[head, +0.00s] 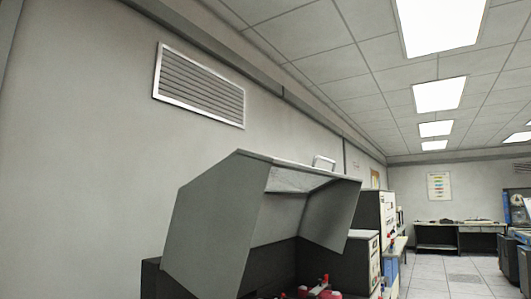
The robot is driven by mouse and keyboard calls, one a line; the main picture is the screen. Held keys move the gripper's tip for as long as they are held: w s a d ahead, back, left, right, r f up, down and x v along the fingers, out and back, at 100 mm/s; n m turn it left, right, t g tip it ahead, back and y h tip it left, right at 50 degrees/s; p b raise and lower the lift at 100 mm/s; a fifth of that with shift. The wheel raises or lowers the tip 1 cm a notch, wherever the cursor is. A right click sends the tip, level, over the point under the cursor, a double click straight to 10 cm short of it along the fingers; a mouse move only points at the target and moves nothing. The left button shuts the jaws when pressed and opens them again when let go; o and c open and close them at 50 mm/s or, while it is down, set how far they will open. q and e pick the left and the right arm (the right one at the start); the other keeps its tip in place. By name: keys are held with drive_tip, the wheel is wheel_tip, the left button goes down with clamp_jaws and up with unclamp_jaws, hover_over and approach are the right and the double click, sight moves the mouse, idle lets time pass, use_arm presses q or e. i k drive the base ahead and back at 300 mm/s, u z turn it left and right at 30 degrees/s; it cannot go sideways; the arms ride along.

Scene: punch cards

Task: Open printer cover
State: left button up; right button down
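The grey printer cover (212,222) is at the lower middle of the head view. It stands tilted up over the dark printer body (160,279), with its hollow underside showing toward the right. A pale handle (324,162) sits at its top edge. Red and dark parts (320,291) show under the cover at the bottom edge of the picture; they are cut off, and I cannot tell all of what they are. I make out neither of my grippers in this view.
A grey wall with a vent (199,86) rises behind and left of the cover. Light-coloured cabinets (377,215) stand just right of the printer. A tiled floor (450,272) lies open farther right, with dark chairs (506,262) at the right edge and a desk (460,236) at the back.

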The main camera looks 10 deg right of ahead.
sight(229, 210)
drive_tip(key=z, duration=0.3)
drive_tip(key=i, duration=0.65)
drive_tip(key=u, duration=1.25)
drive_tip(key=i, duration=0.45)
drive_tip(key=z, duration=0.15)
